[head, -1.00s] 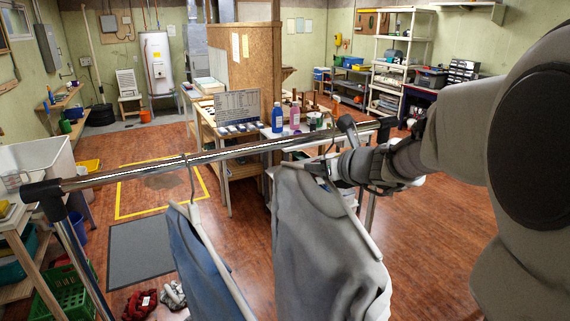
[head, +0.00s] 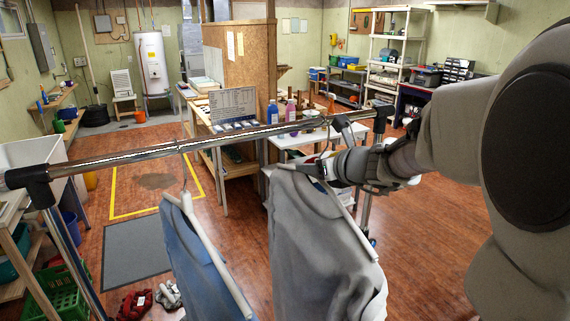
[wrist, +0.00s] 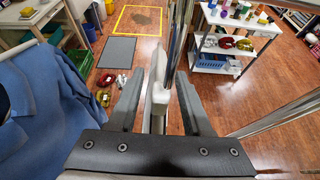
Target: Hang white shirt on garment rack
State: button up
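The garment rack's metal rail (head: 110,158) crosses the head view from lower left to upper right. A pale grey-white shirt (head: 315,235) on a white hanger is below its right part; the hanger's thin hook reaches up to the rail, and whether it bears the weight is unclear. My gripper (head: 322,168) is at the top of this hanger, just under the rail. In the wrist view my gripper (wrist: 160,90) has its fingers apart, with the white hanger (wrist: 157,75) between them and gaps visible beside it. A blue shirt (head: 195,255) hangs from the rail to the left.
White shelves (head: 395,55) are at the back right. A green crate (head: 62,290) is at lower left. Open wooden floor (head: 450,225) lies at right.

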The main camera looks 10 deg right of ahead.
dwell(0.3)
jog(key=p+v, duration=0.3)
jog(key=v, duration=1.4)
jog(key=s+a+f+n+g+y, duration=0.1)
jog(key=s+a+f+n+g, duration=0.1)
jog(key=s+a+n, duration=0.4)
jog(key=s+a+f+n+g, duration=0.1)
jog(key=a+f+n+g, duration=0.15)
jog(key=n, duration=0.65)
jog(key=s+f+n+h, duration=0.1)
jog(key=s+n, duration=0.1)
jog(key=n, duration=0.4)
jog(key=s+f+n+g+h, duration=0.1)
jog(key=s+n+h, duration=0.1)
jog(key=n, duration=0.3)
jog(key=s+f+n+g+h, duration=0.1)
jog(key=s+f+n+h, duration=0.1)
jog(key=s+n, duration=0.2)
jog(key=shift+s+d+n+g, duration=0.1)
jog(key=shift+d+n+g, duration=0.05)
jog(key=shift+n, duration=0.5)
jog(key=shift+s+d+n+g, duration=0.1)
jog(key=shift+s+d+n, duration=0.05)
jog(key=shift+n, duration=0.5)
